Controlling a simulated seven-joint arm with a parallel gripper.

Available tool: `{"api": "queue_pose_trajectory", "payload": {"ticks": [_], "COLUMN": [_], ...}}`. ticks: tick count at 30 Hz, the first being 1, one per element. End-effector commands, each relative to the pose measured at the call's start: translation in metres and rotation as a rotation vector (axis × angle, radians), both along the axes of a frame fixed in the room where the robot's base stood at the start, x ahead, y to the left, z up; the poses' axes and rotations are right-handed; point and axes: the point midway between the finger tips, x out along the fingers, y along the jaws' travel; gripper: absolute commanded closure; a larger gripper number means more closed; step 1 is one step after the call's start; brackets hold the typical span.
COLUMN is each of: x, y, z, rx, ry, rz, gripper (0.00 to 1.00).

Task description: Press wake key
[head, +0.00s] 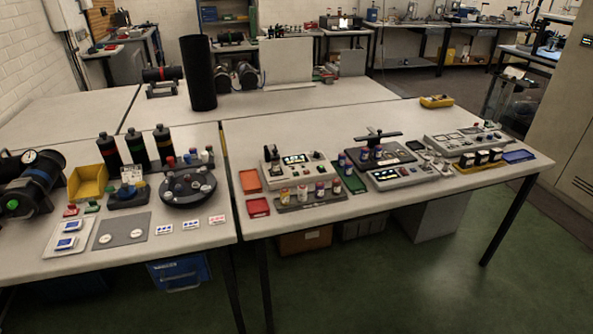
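No key that I can pick out as the wake key is legible at this size. A beige device with a lit screen (295,159) stands on the right-hand table, with small controls on its top. A second pale device with a display (388,175) lies nearer the front edge, to its right. A longer pale panel with several small controls (464,139) stands farther right. I cannot tell which of these bears the wake key. My gripper is not in view.
Small bottles (302,193) stand in front of the first device. Red trays (257,207) and a green tray (350,179) flank it. A round black carousel (187,187) and a yellow bin (87,182) crowd the left table. A tall black cylinder (198,72) stands behind.

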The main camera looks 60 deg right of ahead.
Motion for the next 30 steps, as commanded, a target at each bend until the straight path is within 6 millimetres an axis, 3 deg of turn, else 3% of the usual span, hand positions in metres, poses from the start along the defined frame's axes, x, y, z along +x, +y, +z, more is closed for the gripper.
{"api": "queue_pose_trajectory", "payload": {"ticks": [10,30], "x": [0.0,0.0], "y": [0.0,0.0], "z": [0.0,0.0], "rx": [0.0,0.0], "ry": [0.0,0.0], "rz": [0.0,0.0], "gripper": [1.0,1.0]}}
